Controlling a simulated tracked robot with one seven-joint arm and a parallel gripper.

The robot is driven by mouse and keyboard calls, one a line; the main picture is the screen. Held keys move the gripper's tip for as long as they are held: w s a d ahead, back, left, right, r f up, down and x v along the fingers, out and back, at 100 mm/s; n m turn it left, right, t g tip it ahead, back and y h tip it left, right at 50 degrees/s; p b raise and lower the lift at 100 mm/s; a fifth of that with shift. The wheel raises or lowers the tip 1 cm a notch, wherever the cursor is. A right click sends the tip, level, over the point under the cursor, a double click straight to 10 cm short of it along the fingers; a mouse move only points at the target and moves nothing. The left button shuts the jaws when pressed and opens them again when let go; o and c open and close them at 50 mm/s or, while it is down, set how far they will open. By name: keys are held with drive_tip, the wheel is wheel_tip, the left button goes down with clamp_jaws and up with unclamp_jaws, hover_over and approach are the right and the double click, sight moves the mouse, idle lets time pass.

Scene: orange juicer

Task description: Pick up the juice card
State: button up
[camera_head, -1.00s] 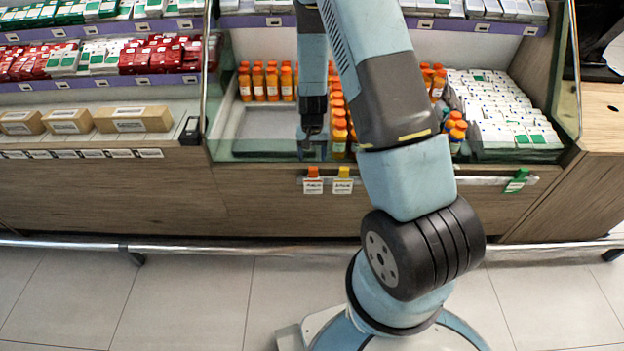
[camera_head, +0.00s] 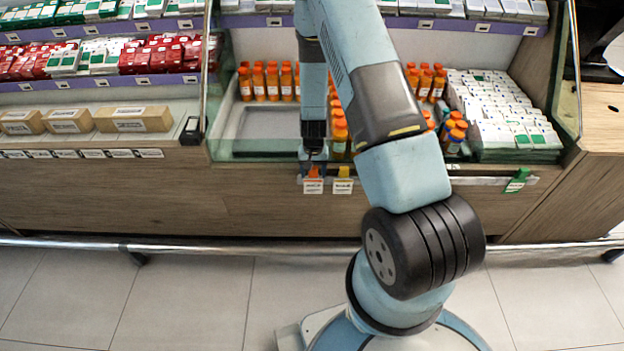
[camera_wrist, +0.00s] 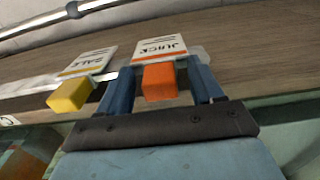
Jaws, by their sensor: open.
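The juice card (camera_wrist: 160,48) is a white card with an orange stripe and an orange block (camera_wrist: 159,81) on it, lettered "JUICE" in the wrist view. It hangs on the shelf's front rail, and in the head view it shows just below my gripper (camera_head: 313,170). My gripper is open; in the wrist view its two blue fingers (camera_wrist: 160,88) stand on either side of the orange block. I cannot tell whether the fingers touch it. The sale card (camera_wrist: 89,63) with a yellow block (camera_wrist: 69,94) hangs beside it, close to one finger.
Orange-capped juice bottles (camera_head: 340,140) stand in the case behind the rail, close to my gripper. A green clip (camera_head: 517,180) sits on the rail at the right. White cartons (camera_head: 505,110) fill the case's right side. The floor in front is clear.

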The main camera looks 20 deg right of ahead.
drive_tip(key=shift+c, duration=0.2)
drive_tip(key=c, duration=1)
